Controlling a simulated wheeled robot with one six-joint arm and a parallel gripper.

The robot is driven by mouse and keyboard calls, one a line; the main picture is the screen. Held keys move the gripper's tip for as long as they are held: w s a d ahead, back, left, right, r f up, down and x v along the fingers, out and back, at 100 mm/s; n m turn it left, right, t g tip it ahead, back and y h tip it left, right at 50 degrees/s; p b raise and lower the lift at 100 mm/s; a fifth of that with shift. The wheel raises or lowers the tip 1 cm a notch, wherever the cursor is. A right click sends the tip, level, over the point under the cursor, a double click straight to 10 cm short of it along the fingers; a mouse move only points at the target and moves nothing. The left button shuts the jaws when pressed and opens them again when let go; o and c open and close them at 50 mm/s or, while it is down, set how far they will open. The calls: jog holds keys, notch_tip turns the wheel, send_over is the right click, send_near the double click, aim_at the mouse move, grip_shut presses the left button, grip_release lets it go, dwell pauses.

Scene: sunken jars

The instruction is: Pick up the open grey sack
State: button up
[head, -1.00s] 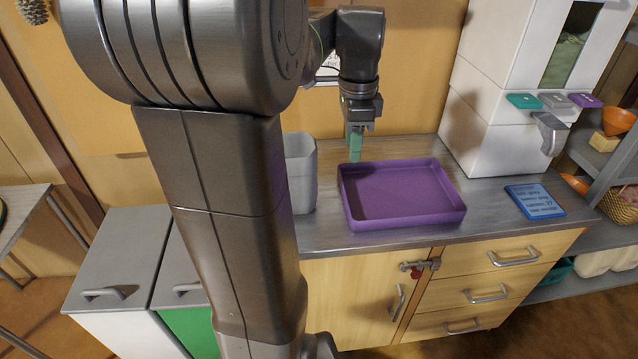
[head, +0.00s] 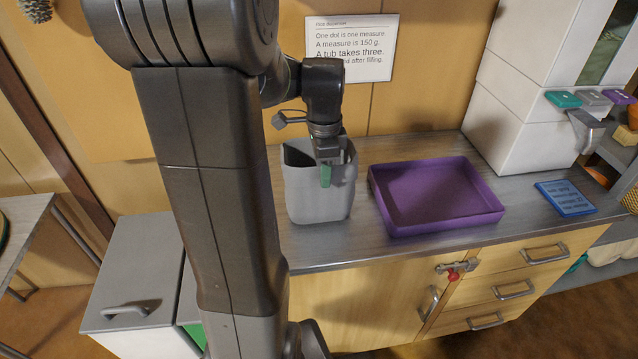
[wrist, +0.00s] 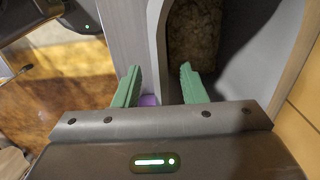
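The open grey sack (head: 318,200) stands upright on the counter, left of the purple tray, with its mouth up. In the wrist view its rim and wall (wrist: 157,35) run between my fingers, and a brown, rough patch (wrist: 192,35) shows inside. My gripper (head: 325,172) is at the sack's front right rim, pointing down. In the wrist view my gripper (wrist: 162,86) is open, one green finger outside the wall and the other on the inner side. In the head view one finger shows in front of the sack; the other is hidden. Contact cannot be told.
The purple tray (head: 436,222) lies empty right of the sack. A blue sign (head: 566,198) lies farther right, near a white dispenser (head: 520,110). A printed notice (head: 350,48) hangs on the wall behind. Bare counter (head: 345,245) lies in front of the sack.

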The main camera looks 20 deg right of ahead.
aim_at(319, 182)
jog(key=shift+w+f, duration=0.15)
jog(key=shift+f, duration=1.65)
grip_shut()
jog(key=shift+a, duration=0.1)
